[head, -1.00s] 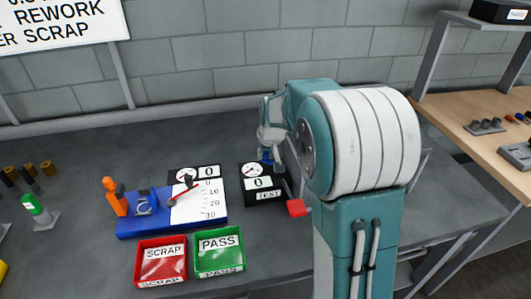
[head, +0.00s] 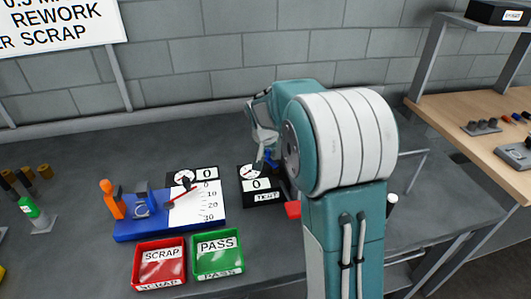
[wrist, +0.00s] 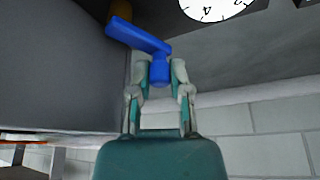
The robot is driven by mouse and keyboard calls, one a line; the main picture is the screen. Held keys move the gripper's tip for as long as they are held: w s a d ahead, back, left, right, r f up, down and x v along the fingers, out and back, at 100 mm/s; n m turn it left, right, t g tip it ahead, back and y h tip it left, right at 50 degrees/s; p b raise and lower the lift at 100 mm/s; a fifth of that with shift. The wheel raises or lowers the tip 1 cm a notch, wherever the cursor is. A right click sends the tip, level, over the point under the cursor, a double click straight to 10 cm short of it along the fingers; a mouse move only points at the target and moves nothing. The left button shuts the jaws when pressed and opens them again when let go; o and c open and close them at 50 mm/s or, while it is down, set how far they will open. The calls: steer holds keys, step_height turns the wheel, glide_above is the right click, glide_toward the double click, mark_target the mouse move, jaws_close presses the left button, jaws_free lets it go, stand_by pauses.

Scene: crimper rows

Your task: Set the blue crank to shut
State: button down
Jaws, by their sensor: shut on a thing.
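The blue crank (wrist: 146,42) shows in the wrist view as an angled arm with a short knob at its end. It joins a yellowish part at the top, beside a large grey rounded body (wrist: 50,60). My gripper (wrist: 160,75) is shut on the knob end of the crank, with one finger on each side. In the head view a small bit of the blue crank (head: 271,158) shows beside my gripper (head: 262,140). My arm hides most of the thing that the crank is mounted on.
A black gauge box (head: 258,185) marked TEST stands just left of my arm. A blue fixture (head: 140,229) with a dial and scale is further left. A red SCRAP tray (head: 159,263) and a green PASS tray (head: 217,255) lie in front. A wooden bench (head: 470,95) is at right.

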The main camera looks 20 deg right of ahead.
steer(key=shift+d+f+m+g+h, duration=0.1)
steer(key=shift+d+m+g+h, duration=0.2)
steer(key=shift+m, duration=0.75)
steer(key=shift+d+m+g+h, duration=0.2)
steer(key=shift+d+m+g, duration=0.2)
steer(key=shift+m, duration=0.65)
steer(key=c, duration=0.6)
jaws_free()
